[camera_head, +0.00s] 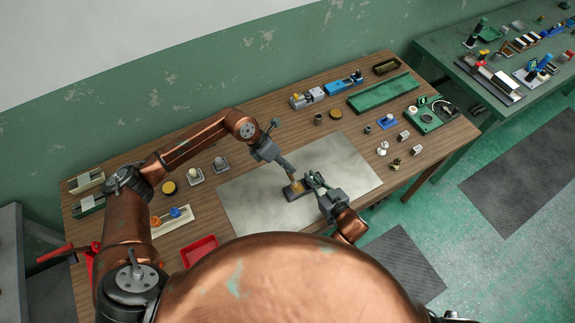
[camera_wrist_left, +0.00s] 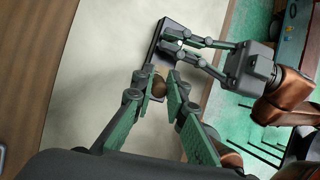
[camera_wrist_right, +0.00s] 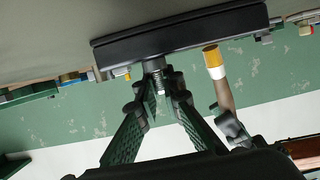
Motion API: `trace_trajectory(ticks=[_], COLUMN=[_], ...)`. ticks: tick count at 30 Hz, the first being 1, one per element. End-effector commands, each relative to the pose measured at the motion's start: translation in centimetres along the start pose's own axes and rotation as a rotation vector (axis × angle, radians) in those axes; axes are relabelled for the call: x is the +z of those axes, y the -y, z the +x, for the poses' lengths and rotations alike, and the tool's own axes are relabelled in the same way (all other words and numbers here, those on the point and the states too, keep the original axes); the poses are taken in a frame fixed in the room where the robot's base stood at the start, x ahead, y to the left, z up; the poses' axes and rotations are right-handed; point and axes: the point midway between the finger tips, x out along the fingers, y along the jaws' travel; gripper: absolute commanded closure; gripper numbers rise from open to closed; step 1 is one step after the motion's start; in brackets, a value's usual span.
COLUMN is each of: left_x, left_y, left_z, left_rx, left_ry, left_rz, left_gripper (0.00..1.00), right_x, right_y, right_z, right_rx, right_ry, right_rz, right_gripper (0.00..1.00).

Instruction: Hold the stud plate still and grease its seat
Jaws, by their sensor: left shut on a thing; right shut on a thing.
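The stud plate (camera_head: 290,194) is a dark, narrow block on the pale grey mat (camera_head: 245,194); it also shows in the left wrist view (camera_wrist_left: 157,52) and the right wrist view (camera_wrist_right: 180,35). My right gripper (camera_head: 309,181) is shut on the plate's stud (camera_wrist_right: 157,68), partly hidden by the fingertips. In the left wrist view the fingers hide much of the brush (camera_wrist_left: 160,72).
A red tray (camera_head: 200,251) lies at the front left, near a cream block with orange and blue parts (camera_head: 171,221). A green tray (camera_head: 383,94) and several small parts stand at the back and right. The mat around the plate is clear.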

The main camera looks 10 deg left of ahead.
Motion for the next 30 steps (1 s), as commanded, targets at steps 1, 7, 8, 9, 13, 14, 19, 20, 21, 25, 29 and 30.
trace_trajectory(ticks=[1, 7, 8, 9, 13, 14, 19, 20, 21, 25, 29, 30], left_x=[-0.2, -0.6, -0.7, -0.8, -1.1, -1.2, -1.4, -1.4, -1.3, -0.9, -0.6, -0.5], left_y=[0.2, 0.6, 0.6, 0.7, 1.1, 1.2, 1.5, 1.4, 1.3, 0.9, 0.5, 0.5], left_z=[0.0, 0.0, 0.0, 0.0, 0.0, -0.1, -0.1, -0.1, -0.1, 0.0, 0.0, 0.0], left_rx=[0.000, 0.000, 0.000, 0.000, 0.000, 0.000, 0.000, 0.000, 0.000, 0.000, 0.001, 0.001], left_ry=[-0.001, -0.001, -0.001, -0.001, -0.001, -0.001, -0.001, 0.000, 0.000, -0.001, -0.001, -0.001], left_rz=[0.000, -0.001, -0.001, -0.001, 0.001, 0.001, 0.000, -0.001, -0.001, 0.000, -0.001, -0.001], left_gripper=[1.00, 1.00, 1.00, 1.00, 1.00, 1.00, 1.00, 1.00, 1.00, 1.00, 1.00, 1.00], right_x=[0.0, 0.0, 0.0, 0.0, 0.0, 0.0, 0.0, 0.0, 0.0, 0.0, 0.0, 0.0], right_y=[0.0, 0.0, 0.0, 0.0, 0.0, 0.0, 0.0, 0.0, 0.0, 0.0, 0.0, 0.0], right_z=[0.0, 0.0, 0.0, 0.0, 0.0, 0.0, 0.0, 0.0, 0.0, 0.0, 0.0, 0.0], right_rx=[0.000, 0.000, 0.000, 0.000, 0.000, 0.000, 0.000, 0.000, 0.000, 0.000, 0.000, 0.000], right_ry=[-0.001, -0.001, -0.001, -0.001, -0.001, -0.001, -0.001, -0.001, -0.001, -0.001, -0.001, -0.001], right_rz=[0.000, 0.000, 0.000, 0.000, 0.000, 0.000, 0.000, 0.000, 0.000, 0.000, 0.000, 0.000], right_gripper=[1.00, 1.00, 1.00, 1.00, 1.00, 1.00, 1.00, 1.00, 1.00, 1.00, 1.00, 1.00])
